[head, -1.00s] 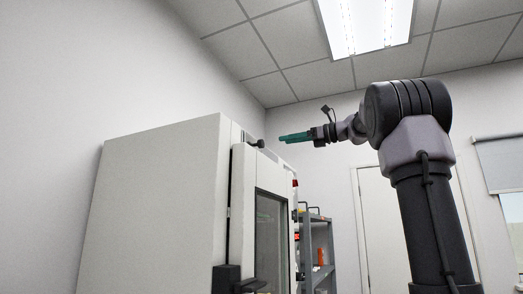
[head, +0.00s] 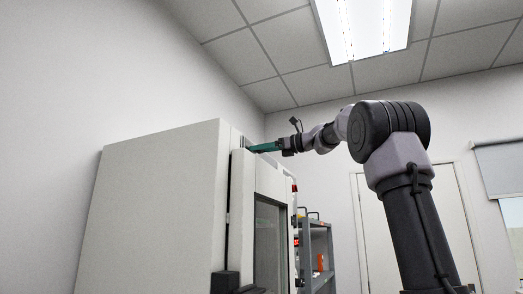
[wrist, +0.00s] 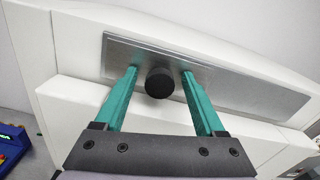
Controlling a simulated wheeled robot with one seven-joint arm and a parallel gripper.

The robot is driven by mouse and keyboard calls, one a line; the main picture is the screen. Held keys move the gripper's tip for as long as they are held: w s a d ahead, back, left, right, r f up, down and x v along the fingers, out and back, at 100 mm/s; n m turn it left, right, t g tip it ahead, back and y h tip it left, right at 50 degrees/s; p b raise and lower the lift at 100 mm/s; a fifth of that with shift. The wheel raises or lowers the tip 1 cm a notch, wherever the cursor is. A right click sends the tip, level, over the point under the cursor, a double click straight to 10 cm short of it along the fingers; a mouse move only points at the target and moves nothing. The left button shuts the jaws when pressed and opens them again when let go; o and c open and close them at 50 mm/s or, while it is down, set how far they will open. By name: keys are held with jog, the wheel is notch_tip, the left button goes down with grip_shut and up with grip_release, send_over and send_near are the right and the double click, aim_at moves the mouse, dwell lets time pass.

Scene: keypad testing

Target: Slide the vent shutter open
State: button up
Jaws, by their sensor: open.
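The vent shutter (wrist: 245,93) is a flat silver metal strip set in the upper front of a white cabinet (head: 150,200). A round black knob (wrist: 160,83) sticks out from it. My gripper (wrist: 160,73) is open, with one teal finger on each side of the knob and a narrow gap showing on both sides. In the head view my gripper (head: 254,149) reaches the cabinet's top front edge from the right. There the fingers hide the knob, and the shutter face cannot be made out.
A blue bin (wrist: 12,142) shows at the wrist view's lower left. Space above the cabinet is clear.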

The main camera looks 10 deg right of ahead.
grip_shut()
dwell(1.4)
